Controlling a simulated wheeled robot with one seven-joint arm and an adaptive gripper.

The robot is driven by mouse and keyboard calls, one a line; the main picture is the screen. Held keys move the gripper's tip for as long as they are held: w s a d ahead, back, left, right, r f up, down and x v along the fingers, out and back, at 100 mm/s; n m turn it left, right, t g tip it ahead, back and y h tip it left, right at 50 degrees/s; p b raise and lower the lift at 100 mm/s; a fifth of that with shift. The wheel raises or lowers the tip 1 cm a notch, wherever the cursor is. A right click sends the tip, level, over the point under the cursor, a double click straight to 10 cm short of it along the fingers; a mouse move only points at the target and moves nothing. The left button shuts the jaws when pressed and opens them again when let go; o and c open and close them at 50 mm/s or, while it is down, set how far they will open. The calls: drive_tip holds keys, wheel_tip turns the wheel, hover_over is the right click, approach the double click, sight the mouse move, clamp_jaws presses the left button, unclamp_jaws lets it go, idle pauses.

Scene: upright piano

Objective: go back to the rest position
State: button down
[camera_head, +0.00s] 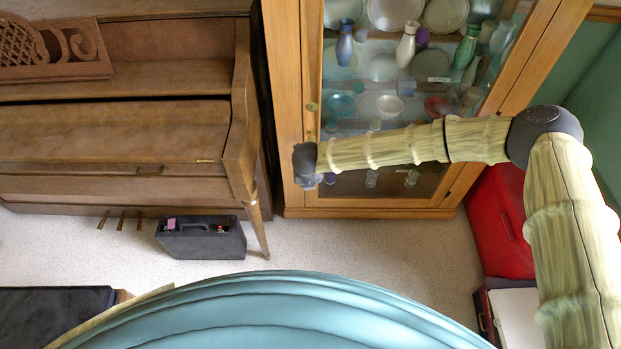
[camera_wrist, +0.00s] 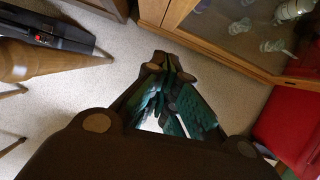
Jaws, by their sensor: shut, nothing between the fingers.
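My arm reaches in from the right in the head view, and its wrist end with my gripper (camera_head: 306,163) is in front of the glass cabinet's left door frame. In the wrist view my gripper (camera_wrist: 168,70) points away over the pale carpet. Its fingers come together at the tips and are shut, with nothing between them. The fingertips are near the cabinet's lower edge in that picture; I cannot tell how far apart they are from it.
An upright piano (camera_head: 120,140) stands at left, with a black case (camera_head: 200,240) on the carpet before it. The wooden cabinet (camera_head: 290,100) holds vases and plates. A red case (camera_head: 498,220) stands at right. Bare carpet (camera_head: 370,250) lies between.

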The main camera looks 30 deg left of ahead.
drive_tip(key=shift+r, duration=0.2)
drive_tip(key=s+d+f+n+p, duration=0.1)
drive_tip(key=s+d+f+n, duration=0.1)
drive_tip(key=s+d+n, duration=0.5)
drive_tip(key=s+d+f+n+h+p, duration=0.1)
drive_tip(key=s+d+f+n+p, duration=0.2)
drive_tip(key=d, duration=0.9)
drive_tip(key=s+d+f+n, duration=0.2)
drive_tip(key=s+d+n, duration=0.1)
drive_tip(key=d+n, duration=0.5)
drive_tip(key=s+d+r+n+g, duration=0.1)
drive_tip(key=s+d+r+n, duration=0.1)
drive_tip(key=s+d, duration=0.3)
drive_tip(key=s+d+r+n+g+h+p, duration=0.1)
drive_tip(key=s+d+r+n, duration=0.2)
drive_tip(key=d, duration=0.9)
drive_tip(key=s+d+r+n+g+p, duration=0.1)
drive_tip(key=s+d+r+n, duration=0.1)
drive_tip(key=s+d+n, duration=0.4)
drive_tip(key=s+d, duration=0.3)
drive_tip(key=shift+d+r+g, duration=0.15)
drive_tip(key=shift+d+g, duration=0.15)
drive_tip(key=shift+d, duration=0.05)
